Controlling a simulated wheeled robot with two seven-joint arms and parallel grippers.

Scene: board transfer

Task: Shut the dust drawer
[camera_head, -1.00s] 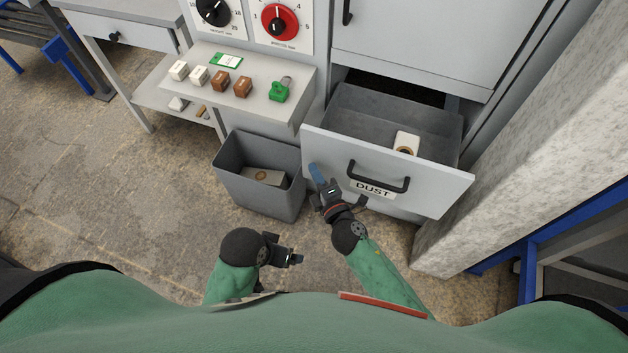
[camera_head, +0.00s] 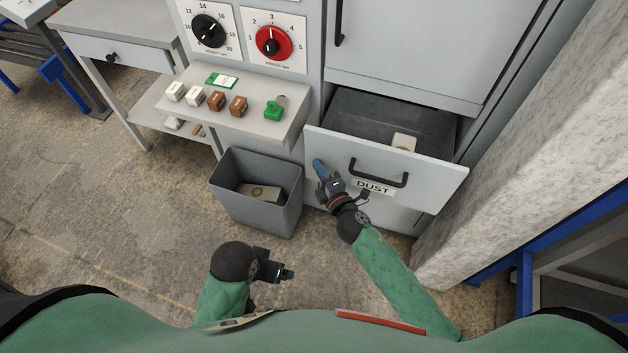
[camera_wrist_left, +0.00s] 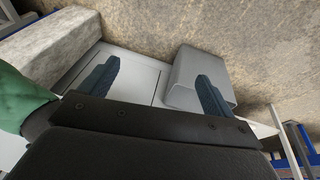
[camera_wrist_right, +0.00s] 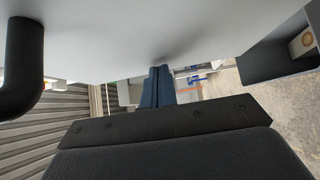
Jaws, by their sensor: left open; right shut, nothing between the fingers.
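The dust drawer (camera_head: 430,180) is partly open, its grey inside showing behind a pale front with a black bar handle (camera_head: 379,174) and a DUST label. A small white block with a brown mark (camera_head: 403,142) lies in it. My right gripper (camera_head: 320,168) is shut and empty, its blue fingertips at the left part of the drawer front. In the right wrist view the shut fingers (camera_wrist_right: 157,88) meet the pale front panel, with the handle at the left edge. My left gripper (camera_head: 290,274) is open and empty, low over the floor; its spread fingers show in the left wrist view (camera_wrist_left: 158,88).
A grey bin (camera_head: 255,215) with a flat piece inside stands on the floor left of the drawer. Above it a shelf (camera_head: 245,125) carries several small blocks and a green key-like piece. A rough pale pillar (camera_head: 510,170) stands at the right.

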